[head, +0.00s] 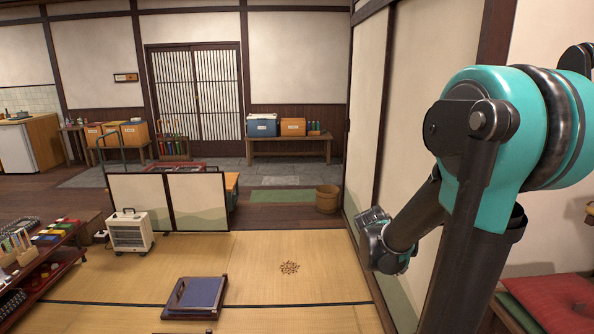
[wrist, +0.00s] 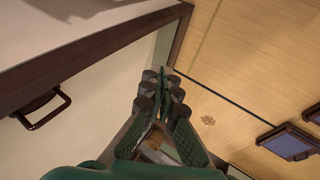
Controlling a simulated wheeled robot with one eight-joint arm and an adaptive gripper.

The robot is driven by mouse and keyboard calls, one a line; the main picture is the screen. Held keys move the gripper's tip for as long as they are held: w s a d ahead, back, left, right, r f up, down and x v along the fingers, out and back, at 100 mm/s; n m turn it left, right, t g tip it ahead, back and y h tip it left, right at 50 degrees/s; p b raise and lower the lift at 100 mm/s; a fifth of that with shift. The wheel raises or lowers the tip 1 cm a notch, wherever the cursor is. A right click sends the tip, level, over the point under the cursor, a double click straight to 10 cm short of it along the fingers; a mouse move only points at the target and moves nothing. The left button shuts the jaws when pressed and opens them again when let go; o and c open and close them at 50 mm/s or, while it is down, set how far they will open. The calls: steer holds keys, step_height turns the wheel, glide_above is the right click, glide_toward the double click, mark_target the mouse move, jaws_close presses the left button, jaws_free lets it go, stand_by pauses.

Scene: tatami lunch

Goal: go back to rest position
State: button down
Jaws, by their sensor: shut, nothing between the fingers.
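My arm (head: 470,170), teal and black, stands at the right of the head view, bent with its wrist hanging down close to the sliding panels. My gripper is not clearly seen in the head view. In the wrist view my gripper (wrist: 161,84) points away from the camera; its green and dark fingers meet at the tips and hold nothing. It hangs over the area beside the pale panel, above the tatami edge, apart from the small brown pile on the mat.
Sliding panels (head: 368,110) stand close beside my arm. On the tatami (head: 330,260) are a small brown pile (head: 289,267), a blue tray-like item (head: 195,296) and a white heater (head: 130,231). A low screen (head: 168,203) and wooden bucket (head: 327,198) stand beyond. The mat's middle is mostly clear.

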steer(key=s+a+f+y, duration=0.2)
steer(key=s+a, duration=0.3)
steer(key=s, duration=0.1)
steer(key=s+a+f+m+y, duration=0.1)
steer(key=s+a+y, duration=0.2)
steer(key=s+a, duration=0.2)
steer(key=shift+s+a+f+t, duration=0.15)
steer(key=shift+s+f+t, duration=0.25)
steer(key=shift+s, duration=0.5)
